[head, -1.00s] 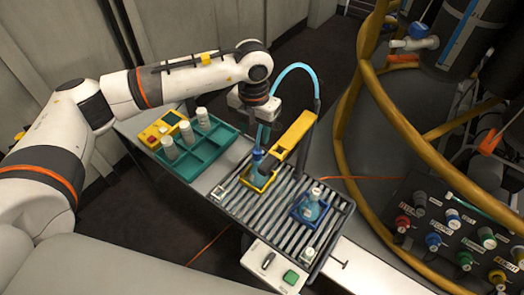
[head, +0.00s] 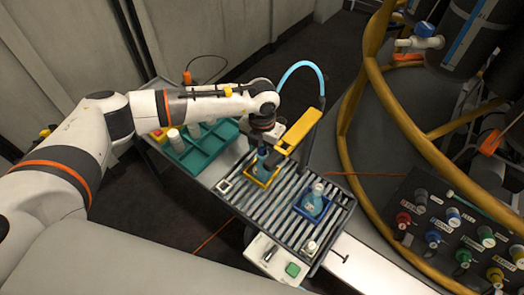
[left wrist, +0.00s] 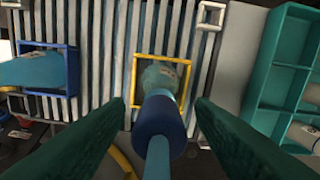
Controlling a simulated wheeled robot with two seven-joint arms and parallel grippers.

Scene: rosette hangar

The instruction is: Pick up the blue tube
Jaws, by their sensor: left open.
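The light-blue tube (head: 301,65) arches from a dark post down behind my left arm in the head view. In the left wrist view the tube (left wrist: 158,160) runs up between my fingers into a dark blue collar (left wrist: 160,124). The collar's far end meets a bottle (left wrist: 161,78) standing in a yellow frame (left wrist: 135,84). My left gripper (left wrist: 160,105) is open, with one dark green finger on each side of the tube and collar and gaps visible. In the head view my arm hides most of the gripper. My right gripper is not in view.
A second bottle (head: 314,203) with blue liquid sits in a blue frame (head: 300,212) on the slatted grey table (head: 270,215). A teal tray (head: 203,157) with white-capped bottles is at left. A yellow arm (head: 298,130) is beside my wrist. A yellow tubular rail (head: 343,145) stands right.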

